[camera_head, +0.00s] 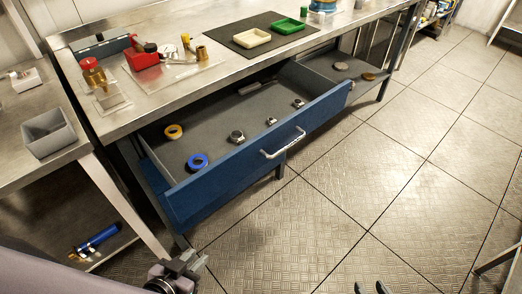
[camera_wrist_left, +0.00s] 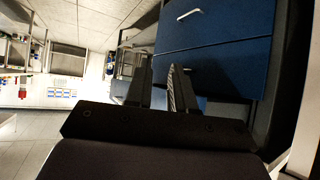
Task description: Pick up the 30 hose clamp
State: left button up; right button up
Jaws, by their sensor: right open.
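Several small metal hose clamps lie in the open blue drawer (camera_head: 222,165). The largest-looking hose clamp (camera_head: 237,136) lies near the drawer's middle, a smaller hose clamp (camera_head: 270,121) lies right of it, and another hose clamp (camera_head: 298,103) lies further right. I cannot read which is the 30. My left gripper (camera_head: 199,263) is low in front of the drawer, outside it. In the left wrist view its fingers (camera_wrist_left: 160,85) stand apart with nothing between them. My right gripper (camera_head: 371,288) shows only dark, parted fingertips at the bottom edge, over the floor.
A yellow tape roll (camera_head: 173,131) and a blue tape roll (camera_head: 197,161) lie in the drawer's left part. The drawer handle (camera_head: 283,144) sticks out in front. The steel workbench top (camera_head: 215,75) overhangs the drawer's back. A side table with a grey bin (camera_head: 48,132) stands left. Floor at right is clear.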

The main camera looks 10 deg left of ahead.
aim_at(299, 105)
jog(key=i+l+u, duration=0.5)
jog(key=l+u, duration=0.25)
jog(key=i+l, duration=0.05)
jog(key=l, duration=0.05)
